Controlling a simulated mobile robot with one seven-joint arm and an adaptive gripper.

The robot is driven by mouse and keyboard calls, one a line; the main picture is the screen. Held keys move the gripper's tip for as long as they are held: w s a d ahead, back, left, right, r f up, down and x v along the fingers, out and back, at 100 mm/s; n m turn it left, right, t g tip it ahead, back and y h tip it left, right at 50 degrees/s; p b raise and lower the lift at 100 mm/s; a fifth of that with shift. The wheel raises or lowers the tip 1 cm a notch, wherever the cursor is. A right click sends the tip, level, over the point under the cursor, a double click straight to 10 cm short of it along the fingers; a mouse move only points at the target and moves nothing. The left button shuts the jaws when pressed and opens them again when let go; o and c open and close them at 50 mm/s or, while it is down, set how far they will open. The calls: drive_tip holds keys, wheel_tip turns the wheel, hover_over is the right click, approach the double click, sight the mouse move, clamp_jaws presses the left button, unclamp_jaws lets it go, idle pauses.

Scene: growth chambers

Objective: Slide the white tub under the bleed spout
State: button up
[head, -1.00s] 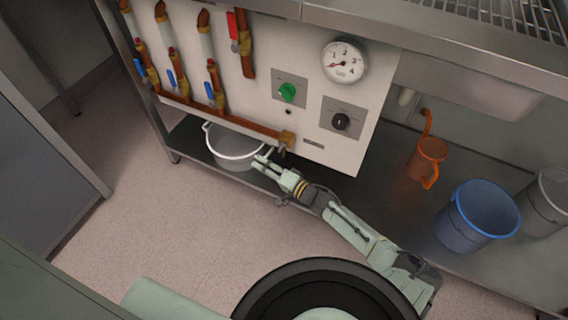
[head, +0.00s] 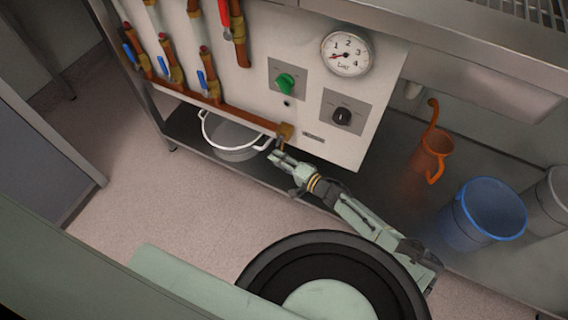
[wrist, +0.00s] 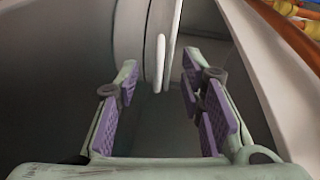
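The white tub (head: 232,153) stands on the low shelf under the valve panel, left of the brass pipe end and bleed spout (head: 285,132). Its top is partly hidden by the panel and pipe. My gripper (head: 275,156) is just right of the tub, below the spout. In the wrist view my gripper (wrist: 160,82) is open, its purple pads wide apart. The tub wall (wrist: 130,35) is ahead, and its white handle (wrist: 160,62) shows between the fingertips. I cannot tell whether the pads touch it.
The panel's lower edge (head: 330,160) hangs close above my arm. An orange jug (head: 432,155), a blue bucket (head: 485,215) and a grey bucket (head: 548,205) stand farther right on the shelf. The floor (head: 150,200) in front is clear.

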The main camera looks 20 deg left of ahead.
sight(261, 149)
drive_tip(key=b+x, duration=0.1)
drive_tip(key=x, duration=0.7)
drive_tip(key=shift+w+a+b, duration=0.15)
drive_tip(key=shift+a+b, duration=0.15)
drive_tip(key=shift+b, duration=0.1)
clamp_jaws()
idle(0.3)
